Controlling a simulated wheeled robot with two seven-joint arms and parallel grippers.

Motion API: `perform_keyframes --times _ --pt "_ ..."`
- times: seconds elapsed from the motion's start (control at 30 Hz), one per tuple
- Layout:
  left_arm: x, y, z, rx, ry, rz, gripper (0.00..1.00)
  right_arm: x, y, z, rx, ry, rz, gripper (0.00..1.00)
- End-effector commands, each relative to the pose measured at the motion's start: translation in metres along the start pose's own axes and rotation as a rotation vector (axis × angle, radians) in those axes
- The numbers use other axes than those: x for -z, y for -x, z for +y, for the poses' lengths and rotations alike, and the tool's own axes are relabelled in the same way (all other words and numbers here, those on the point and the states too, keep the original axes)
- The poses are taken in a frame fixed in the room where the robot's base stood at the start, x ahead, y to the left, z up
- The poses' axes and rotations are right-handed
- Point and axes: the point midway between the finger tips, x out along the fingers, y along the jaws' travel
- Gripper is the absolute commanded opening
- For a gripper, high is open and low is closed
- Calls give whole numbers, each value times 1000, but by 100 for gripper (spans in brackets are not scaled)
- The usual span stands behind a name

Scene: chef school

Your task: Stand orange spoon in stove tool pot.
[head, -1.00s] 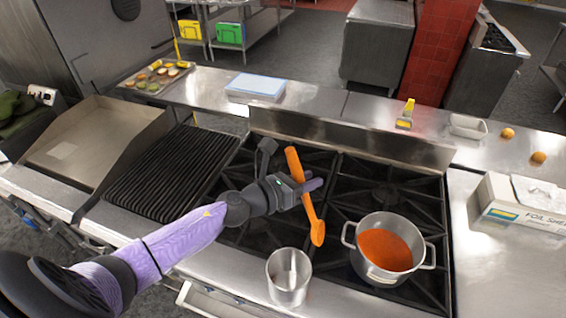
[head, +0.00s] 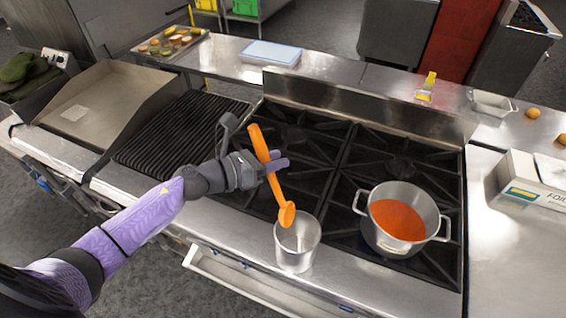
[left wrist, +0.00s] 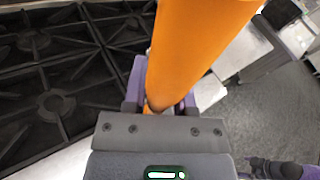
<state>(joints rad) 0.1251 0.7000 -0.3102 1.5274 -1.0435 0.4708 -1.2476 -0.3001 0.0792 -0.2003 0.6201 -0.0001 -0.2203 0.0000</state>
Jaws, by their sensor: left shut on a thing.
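The orange spoon (head: 260,143) is held by my left gripper (head: 274,169) over the stove, tilted, handle end up and bowl end down. The bowl is just above the back rim of the silver tool pot in the head view. The tool pot (head: 296,246) stands upright on the steel front ledge of the stove and looks empty. In the left wrist view the spoon's handle (left wrist: 195,45) runs between the fingers (left wrist: 160,95) and fills the upper middle.
A steel pot with orange-red soup (head: 398,219) stands on the burner grates to the right. A ribbed grill (head: 170,140) and flat griddle lie left. A foil box (head: 532,180) sits on the right counter. An open drawer (head: 250,276) juts out below the front ledge.

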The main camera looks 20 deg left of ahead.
Motion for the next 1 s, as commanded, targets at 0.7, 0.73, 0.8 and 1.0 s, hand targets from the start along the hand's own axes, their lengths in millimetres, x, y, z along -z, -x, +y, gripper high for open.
perform_keyframes --times 0.7,0.73,0.8,1.0 --pt "100 -32 3 1 0 0 0 -10 -91 -2 1 -1 -4 100" --pt "104 -33 3 1 0 0 0 -10 -95 -2 1 -1 -4 100" --pt "114 -36 3 0 0 0 0 -11 -103 -2 1 -1 -5 100" --pt "138 -45 3 1 -1 0 0 -14 -125 -2 1 -1 -7 100"
